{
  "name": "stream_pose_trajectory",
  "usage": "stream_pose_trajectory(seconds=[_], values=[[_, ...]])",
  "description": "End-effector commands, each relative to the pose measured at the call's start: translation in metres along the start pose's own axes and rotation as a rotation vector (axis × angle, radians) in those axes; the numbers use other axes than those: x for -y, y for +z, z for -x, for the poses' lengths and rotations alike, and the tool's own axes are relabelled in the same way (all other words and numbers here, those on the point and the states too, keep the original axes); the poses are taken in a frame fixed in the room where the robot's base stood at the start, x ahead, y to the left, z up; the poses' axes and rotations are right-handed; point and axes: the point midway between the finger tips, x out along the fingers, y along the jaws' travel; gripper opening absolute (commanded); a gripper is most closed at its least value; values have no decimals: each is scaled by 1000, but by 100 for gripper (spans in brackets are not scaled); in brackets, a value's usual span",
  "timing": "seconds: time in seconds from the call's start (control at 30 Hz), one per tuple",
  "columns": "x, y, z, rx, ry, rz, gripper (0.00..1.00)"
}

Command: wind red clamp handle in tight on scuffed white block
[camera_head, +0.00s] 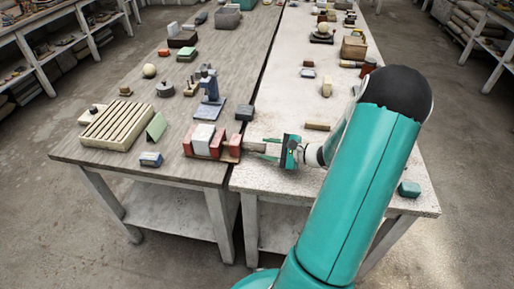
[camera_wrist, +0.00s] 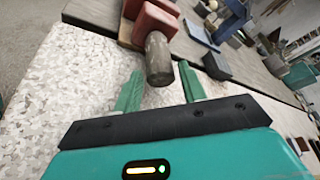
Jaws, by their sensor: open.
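The red clamp (camera_head: 234,144) sits near the front edge of the wooden table, with the scuffed white block (camera_head: 203,137) between its red parts. In the wrist view its red body (camera_wrist: 157,22) is at the top, and a dark round handle (camera_wrist: 158,58) sticks out from it toward me. My gripper (camera_head: 259,149) is at the right of the clamp, pointing at it. In the wrist view its two green fingers (camera_wrist: 160,84) are open, with the handle's near end between their tips. I cannot see either finger pressing on it. The white block is not clearly visible in the wrist view.
A slatted wooden rack (camera_head: 113,124), a green wedge (camera_head: 157,127) and a blue-white block (camera_head: 150,159) lie left of the clamp. A blue stand (camera_head: 210,88) and a dark block (camera_head: 245,112) are behind it. The pale tabletop (camera_head: 290,180) around my gripper is mostly clear.

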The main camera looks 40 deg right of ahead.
Motion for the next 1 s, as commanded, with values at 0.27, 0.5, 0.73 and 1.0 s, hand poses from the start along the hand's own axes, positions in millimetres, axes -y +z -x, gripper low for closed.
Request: stream_pose_trajectory(seconds=[0.27, 0.5, 0.73, 1.0], values=[[-1, 1, -41, 2, 1, -1, 41], [0, 1, -47, 0, 0, 0, 41], [0, 1, -47, 0, 0, 0, 18], [0, 2, -47, 0, 4, -8, 9]])
